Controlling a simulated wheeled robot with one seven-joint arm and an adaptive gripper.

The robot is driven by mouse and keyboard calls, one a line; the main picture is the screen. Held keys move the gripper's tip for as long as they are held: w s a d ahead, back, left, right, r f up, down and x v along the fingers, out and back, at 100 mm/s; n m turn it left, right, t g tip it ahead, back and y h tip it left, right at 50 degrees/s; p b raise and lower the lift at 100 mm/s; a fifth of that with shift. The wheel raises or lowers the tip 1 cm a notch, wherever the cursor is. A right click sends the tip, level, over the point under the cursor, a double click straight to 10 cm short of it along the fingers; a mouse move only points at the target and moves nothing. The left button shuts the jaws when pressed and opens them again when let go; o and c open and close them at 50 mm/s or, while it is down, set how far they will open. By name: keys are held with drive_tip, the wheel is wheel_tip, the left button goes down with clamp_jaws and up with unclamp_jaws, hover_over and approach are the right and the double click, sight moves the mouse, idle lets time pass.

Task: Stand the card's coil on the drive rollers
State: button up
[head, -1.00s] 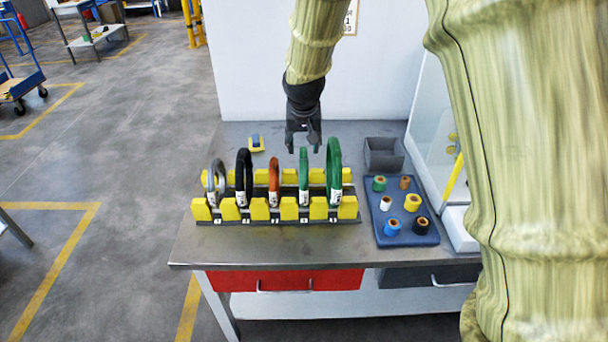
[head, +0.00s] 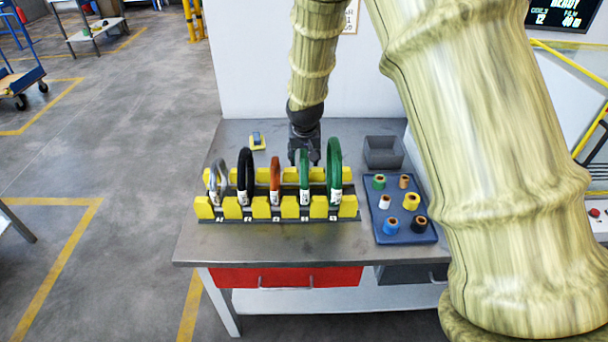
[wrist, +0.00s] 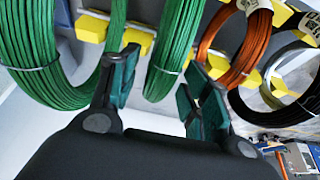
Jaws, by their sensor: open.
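Coils stand upright in a rack with yellow blocks (head: 320,207): a grey coil (head: 215,180), a black coil (head: 245,172), an orange coil (head: 275,176), a smaller green coil (head: 304,180) and a larger green coil (head: 334,165). My gripper (head: 304,160) is open, low behind the smaller green coil. In the wrist view my open fingers (wrist: 162,95) are either side of the smaller green coil (wrist: 172,50); contact cannot be told. The larger green coil (wrist: 40,85) is left of them. The card (head: 351,16) is partly hidden and unreadable. I cannot make out the drive rollers.
A blue tray (head: 416,236) with several small spools lies right of the rack, with a grey bin (head: 383,152) behind it. My arm covers much of the right side, where a dark display (head: 562,14) shows. The table front is clear.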

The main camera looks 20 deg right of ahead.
drive_tip(key=shift+f, duration=0.2)
drive_tip(key=shift+c, duration=0.4)
clamp_jaws()
drive_tip(key=shift+w+r, duration=0.1)
drive_tip(key=shift+r, duration=0.05)
